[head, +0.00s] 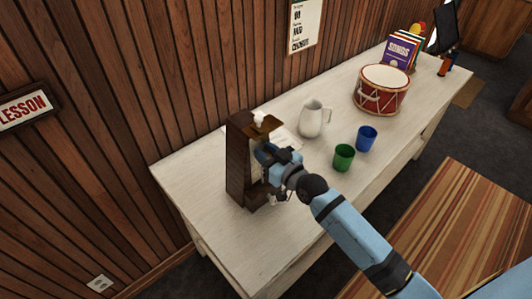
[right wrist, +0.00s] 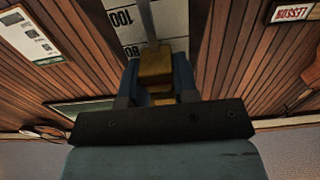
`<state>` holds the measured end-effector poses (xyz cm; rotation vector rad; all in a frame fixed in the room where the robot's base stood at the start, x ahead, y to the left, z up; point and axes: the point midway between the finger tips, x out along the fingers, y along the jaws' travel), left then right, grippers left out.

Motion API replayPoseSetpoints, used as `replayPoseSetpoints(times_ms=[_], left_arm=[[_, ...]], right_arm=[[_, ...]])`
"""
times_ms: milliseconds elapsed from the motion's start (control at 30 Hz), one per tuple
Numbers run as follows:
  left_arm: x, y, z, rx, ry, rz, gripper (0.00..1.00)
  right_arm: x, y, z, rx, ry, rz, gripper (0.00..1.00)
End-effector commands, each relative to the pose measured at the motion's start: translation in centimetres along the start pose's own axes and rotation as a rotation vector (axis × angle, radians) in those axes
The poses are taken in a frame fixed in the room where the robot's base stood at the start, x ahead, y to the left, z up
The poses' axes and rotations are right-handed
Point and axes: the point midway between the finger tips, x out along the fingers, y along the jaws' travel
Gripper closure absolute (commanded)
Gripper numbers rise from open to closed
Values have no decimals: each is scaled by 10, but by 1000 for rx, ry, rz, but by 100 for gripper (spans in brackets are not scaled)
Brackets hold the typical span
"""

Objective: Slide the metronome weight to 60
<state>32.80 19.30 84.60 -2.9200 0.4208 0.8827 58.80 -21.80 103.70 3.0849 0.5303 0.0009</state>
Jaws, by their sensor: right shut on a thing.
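The metronome (head: 236,165) is a tall dark wooden case standing upright on the near left part of the table. My right gripper (head: 263,156) is at its front. In the right wrist view, the blue fingers (right wrist: 157,85) are shut on the brass weight (right wrist: 155,66), one on each side. The weight sits around a grey rod (right wrist: 148,20). Behind the rod is a pale scale (right wrist: 122,20) with a 100 and a partly hidden number nearer the weight, too unclear to read surely. In the head view my gripper hides the weight. My left gripper is not in view.
On the table (head: 190,172) stand a white pitcher (head: 311,119), a green cup (head: 343,157), a blue cup (head: 366,139) and a red drum (head: 382,90). Songbooks (head: 398,53) stand at the far end. The wood-panelled wall runs behind. The table's front left is clear.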

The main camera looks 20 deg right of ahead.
Motion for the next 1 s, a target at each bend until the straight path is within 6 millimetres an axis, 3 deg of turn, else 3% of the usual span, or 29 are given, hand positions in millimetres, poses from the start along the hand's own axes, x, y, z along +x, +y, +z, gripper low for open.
replayPoseSetpoints(times_ms=[33,100,433,467,567,867,1000], left_arm=[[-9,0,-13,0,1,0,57],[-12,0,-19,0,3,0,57],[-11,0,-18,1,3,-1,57],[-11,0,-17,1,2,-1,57],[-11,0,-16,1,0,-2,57],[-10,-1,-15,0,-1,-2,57],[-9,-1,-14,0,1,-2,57]], right_arm=[[0,0,-18,-2,3,0,100],[0,0,-24,-2,3,0,100],[0,0,-22,0,2,0,100],[0,0,-22,0,2,0,70],[0,0,-22,0,2,0,47],[-1,0,-22,0,1,0,47],[-13,0,-20,-1,0,0,47]])
